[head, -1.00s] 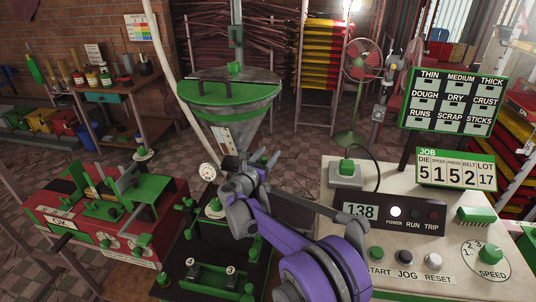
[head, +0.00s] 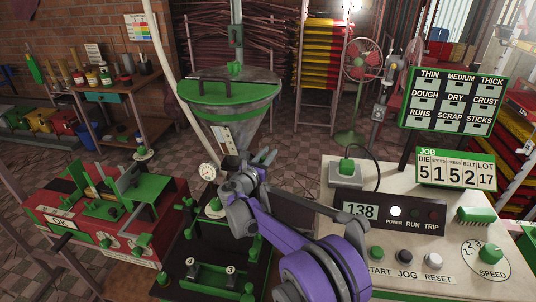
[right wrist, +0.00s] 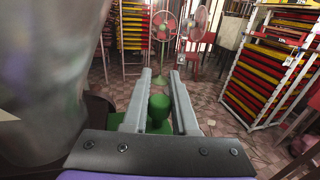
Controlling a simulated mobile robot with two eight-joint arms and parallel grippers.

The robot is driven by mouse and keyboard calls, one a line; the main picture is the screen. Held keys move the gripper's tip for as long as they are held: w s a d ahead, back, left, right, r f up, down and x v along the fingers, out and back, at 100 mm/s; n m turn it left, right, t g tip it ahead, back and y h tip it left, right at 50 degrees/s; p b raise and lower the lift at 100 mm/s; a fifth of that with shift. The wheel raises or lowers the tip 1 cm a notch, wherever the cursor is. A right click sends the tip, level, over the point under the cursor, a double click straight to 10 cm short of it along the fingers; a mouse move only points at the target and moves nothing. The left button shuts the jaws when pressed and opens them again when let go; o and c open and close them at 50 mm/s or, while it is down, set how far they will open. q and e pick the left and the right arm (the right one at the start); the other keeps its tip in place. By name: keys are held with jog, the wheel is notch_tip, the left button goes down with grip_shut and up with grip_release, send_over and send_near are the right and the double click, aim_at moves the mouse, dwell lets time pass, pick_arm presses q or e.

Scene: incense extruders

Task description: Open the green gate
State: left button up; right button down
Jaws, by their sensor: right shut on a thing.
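The hopper (head: 228,95) is a grey metal cone with a green half lid, standing in the middle of the head view. My right gripper (head: 263,158) is at the lower right of the hopper's narrow end. In the right wrist view, a green knob (right wrist: 158,108) stands between the fingers of my right gripper (right wrist: 158,90), which is shut on it. The knob sits over a green part, mostly hidden by the gripper. My arm and gripper hide the gate itself, so I cannot tell how far it is open. My left gripper is out of view.
A control panel (head: 390,195) with buttons and a display stands at right. A round gauge (head: 208,171) is beside the hopper's outlet. A red and green machine (head: 95,225) is at left. A fan (head: 360,60) and racks stand behind. Open floor lies beyond the hopper.

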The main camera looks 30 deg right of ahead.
dwell(0.9)
jog(key=s+d, duration=0.1)
jog(key=d, duration=0.1)
jog(key=s+d, duration=0.2)
jog(key=shift+b, duration=0.3)
jog(key=c, duration=0.7)
grip_release()
jog(key=shift+a, duration=0.1)
jog(key=v, duration=1)
jog(key=shift+s+a, duration=0.3)
